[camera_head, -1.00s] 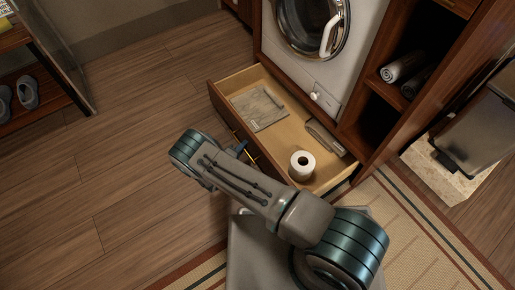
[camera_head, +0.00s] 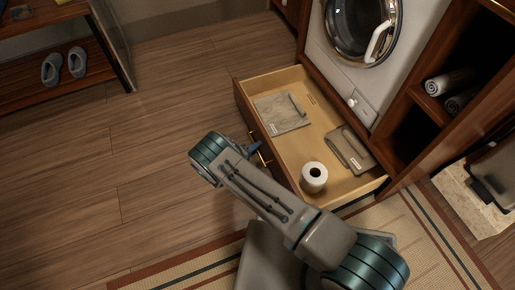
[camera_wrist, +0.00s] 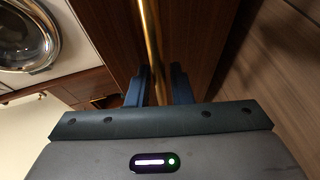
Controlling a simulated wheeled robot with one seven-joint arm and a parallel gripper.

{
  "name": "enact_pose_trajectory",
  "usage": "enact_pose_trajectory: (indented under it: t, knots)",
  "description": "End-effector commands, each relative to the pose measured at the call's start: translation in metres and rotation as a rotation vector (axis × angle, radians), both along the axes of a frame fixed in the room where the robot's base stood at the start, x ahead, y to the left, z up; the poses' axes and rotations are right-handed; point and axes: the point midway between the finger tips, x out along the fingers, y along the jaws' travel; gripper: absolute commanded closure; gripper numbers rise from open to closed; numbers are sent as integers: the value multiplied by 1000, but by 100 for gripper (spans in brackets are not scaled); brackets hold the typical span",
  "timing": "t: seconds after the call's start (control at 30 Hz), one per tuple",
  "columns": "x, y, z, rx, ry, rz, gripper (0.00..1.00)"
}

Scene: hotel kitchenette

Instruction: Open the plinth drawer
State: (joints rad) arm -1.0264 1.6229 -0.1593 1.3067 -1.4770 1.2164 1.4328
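The plinth drawer (camera_head: 345,195) under the washing machine stands well out from the cabinet, with its inside showing. In it are a flat grey packet (camera_head: 282,113), a folded grey cloth (camera_head: 349,149) and a white paper roll (camera_head: 314,177). My gripper (camera_head: 256,148) is at the drawer's front, mostly hidden behind my arm. In the wrist view the brass handle (camera_wrist: 149,35) runs between the two blue fingers of my gripper (camera_wrist: 160,83), which are closed around it. The handle (camera_head: 265,159) also shows in part in the head view.
The washing machine (camera_head: 322,52) is above the drawer. Rolled towels (camera_head: 449,82) lie in the shelf at right, near a bin (camera_head: 492,175). A striped mat (camera_head: 425,235) lies in front. A shoe rack (camera_head: 30,100) with slippers is at left. The wooden floor between is clear.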

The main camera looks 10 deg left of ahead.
Motion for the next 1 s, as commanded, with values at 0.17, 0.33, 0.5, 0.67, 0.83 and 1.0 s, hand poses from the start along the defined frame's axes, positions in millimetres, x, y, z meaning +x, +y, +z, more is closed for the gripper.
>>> enact_pose_trajectory:
  t: [0.17, 0.33, 0.5, 0.67, 0.83, 1.0]
  knots:
    - [1, -3, 0, -1, 0, -7, 81]
    - [-3, -3, 1, -2, 1, -9, 81]
    - [-23, 11, 9, -3, 1, -6, 81]
    - [-54, 31, 17, -1, 1, -3, 81]
    - [-85, 51, 24, -1, 0, -3, 81]
    - [-105, 63, 27, -2, 0, -4, 81]
